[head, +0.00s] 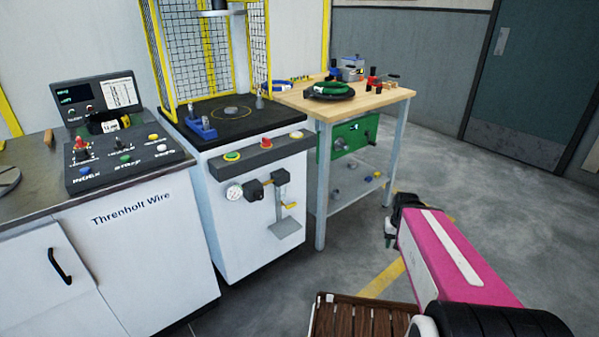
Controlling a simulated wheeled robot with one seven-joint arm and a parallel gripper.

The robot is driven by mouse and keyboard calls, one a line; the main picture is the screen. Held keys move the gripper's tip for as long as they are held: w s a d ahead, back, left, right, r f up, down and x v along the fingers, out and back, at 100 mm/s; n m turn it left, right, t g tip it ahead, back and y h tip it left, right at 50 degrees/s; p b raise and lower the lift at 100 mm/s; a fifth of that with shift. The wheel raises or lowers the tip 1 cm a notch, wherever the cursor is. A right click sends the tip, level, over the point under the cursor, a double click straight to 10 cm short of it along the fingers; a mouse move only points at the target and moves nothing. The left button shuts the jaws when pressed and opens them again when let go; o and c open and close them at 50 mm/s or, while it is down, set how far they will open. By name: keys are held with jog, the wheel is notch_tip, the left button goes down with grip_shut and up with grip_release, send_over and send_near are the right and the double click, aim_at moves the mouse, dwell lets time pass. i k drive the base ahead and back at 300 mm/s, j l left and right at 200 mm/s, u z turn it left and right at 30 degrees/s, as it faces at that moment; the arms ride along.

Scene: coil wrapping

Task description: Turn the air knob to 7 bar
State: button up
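A small round white air gauge (234,192) is on the front of the white press cabinet (225,235), below its button bar. Next to it on the right is a black fitting (254,190), which looks like the air regulator with its knob. The gauge reading is too small to make out. My gripper (389,240) is at the end of my pink arm, to the right of the cabinet and well apart from it. Its dark fingers point down over the floor; their opening cannot be made out.
A button bar (262,155) juts out above the gauge. A grey pedal-like plate (285,228) sticks out below it. A wooden workbench (390,97) stands to the right. A brown slatted surface (360,318) is low in front. Open floor lies between cabinet and arm.

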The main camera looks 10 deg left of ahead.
aim_at(258, 196)
jog(key=u, duration=1.35)
